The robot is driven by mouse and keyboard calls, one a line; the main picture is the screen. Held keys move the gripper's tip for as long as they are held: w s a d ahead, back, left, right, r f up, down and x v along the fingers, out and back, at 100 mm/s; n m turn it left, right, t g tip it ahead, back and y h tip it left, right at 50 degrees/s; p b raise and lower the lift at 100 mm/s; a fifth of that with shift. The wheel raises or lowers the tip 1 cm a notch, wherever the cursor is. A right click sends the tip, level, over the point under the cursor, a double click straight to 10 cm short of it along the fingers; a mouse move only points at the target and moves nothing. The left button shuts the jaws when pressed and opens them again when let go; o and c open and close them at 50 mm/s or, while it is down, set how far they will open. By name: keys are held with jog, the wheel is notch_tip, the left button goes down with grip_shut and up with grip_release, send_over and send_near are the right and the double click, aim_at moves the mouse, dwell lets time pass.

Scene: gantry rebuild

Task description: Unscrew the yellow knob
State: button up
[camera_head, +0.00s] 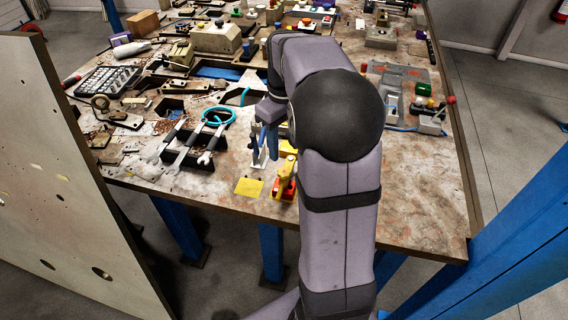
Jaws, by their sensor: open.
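A yellow part (287,149), possibly the yellow knob, shows near the front of the workbench, partly hidden behind my arm. Just below it in the picture stands a yellow block with red parts (284,182). It is too small to tell which yellow piece is the knob. My gripper (268,148) points down just left of the yellow part. It is open, with nothing visible between its fingers. I cannot tell whether it touches anything.
The workbench (420,215) is crowded at the back and left. Wrenches lie on a dark holder (187,150) left of my gripper, near a teal ring (218,116). A yellow square (248,187) lies at the front. The front right is clear. A tall panel (70,190) stands left.

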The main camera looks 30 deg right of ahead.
aim_at(284, 170)
jog(key=m, duration=0.4)
jog(key=shift+s, duration=0.2)
jog(key=m, duration=0.4)
jog(key=shift+s+a+m, duration=0.1)
jog(key=shift+m, duration=0.2)
jog(key=shift+f, duration=0.15)
jog(key=shift+f+p, duration=0.65)
jog(key=shift+f, duration=2.85)
jog(key=c, duration=0.9)
